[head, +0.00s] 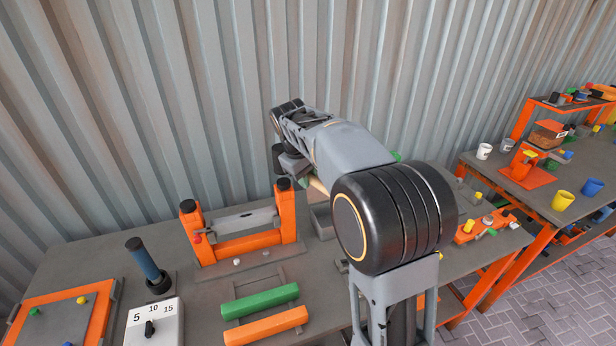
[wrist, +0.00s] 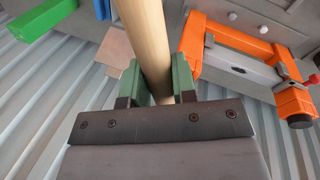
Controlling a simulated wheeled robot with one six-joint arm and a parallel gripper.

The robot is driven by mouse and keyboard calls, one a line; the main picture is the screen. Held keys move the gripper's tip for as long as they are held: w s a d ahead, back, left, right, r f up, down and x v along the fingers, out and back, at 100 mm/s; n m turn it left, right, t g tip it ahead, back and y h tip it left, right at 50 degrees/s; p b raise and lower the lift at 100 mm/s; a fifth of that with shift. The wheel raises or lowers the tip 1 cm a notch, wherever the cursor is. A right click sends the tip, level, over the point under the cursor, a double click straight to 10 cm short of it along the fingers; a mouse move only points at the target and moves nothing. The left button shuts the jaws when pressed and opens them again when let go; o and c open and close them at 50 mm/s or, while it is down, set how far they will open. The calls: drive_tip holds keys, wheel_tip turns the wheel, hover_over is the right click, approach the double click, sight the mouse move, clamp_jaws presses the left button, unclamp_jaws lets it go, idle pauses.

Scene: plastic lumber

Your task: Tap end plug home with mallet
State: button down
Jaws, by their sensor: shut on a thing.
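My gripper (wrist: 155,88) is shut on a round pale wooden handle, which I take to be the mallet's (wrist: 147,40), in the wrist view. The handle runs out of the top of that view, and I cannot make out a mallet head. In the head view my arm hides most of the gripper, and a bit of the tan handle (head: 318,186) shows beside it. An orange frame (head: 238,244) with two black-capped posts holds a grey bar across it. The frame also shows at the right of the wrist view (wrist: 238,48), apart from the gripper. I cannot identify the end plug.
A green bar (head: 260,301) and an orange bar (head: 265,325) lie in front of the frame. A blue-handled tool (head: 143,260) stands upright at left, behind a numbered dial box (head: 153,323). A corrugated wall (head: 150,110) closes the back. A second cluttered table (head: 530,190) stands right.

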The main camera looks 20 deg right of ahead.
drive_tip(key=shift+s+f, duration=0.1)
drive_tip(key=shift+s, duration=0.05)
drive_tip(key=shift+f, duration=0.1)
idle(0.3)
drive_tip(key=shift+f+b, duration=1.3)
drive_tip(key=shift+f, duration=0.7)
drive_tip(key=shift+r, duration=0.1)
wheel_tip(320, 180, up, 4)
drive_tip(key=p, duration=0.3)
drive_tip(key=shift+p, duration=0.35)
drive_tip(key=shift+f, duration=0.25)
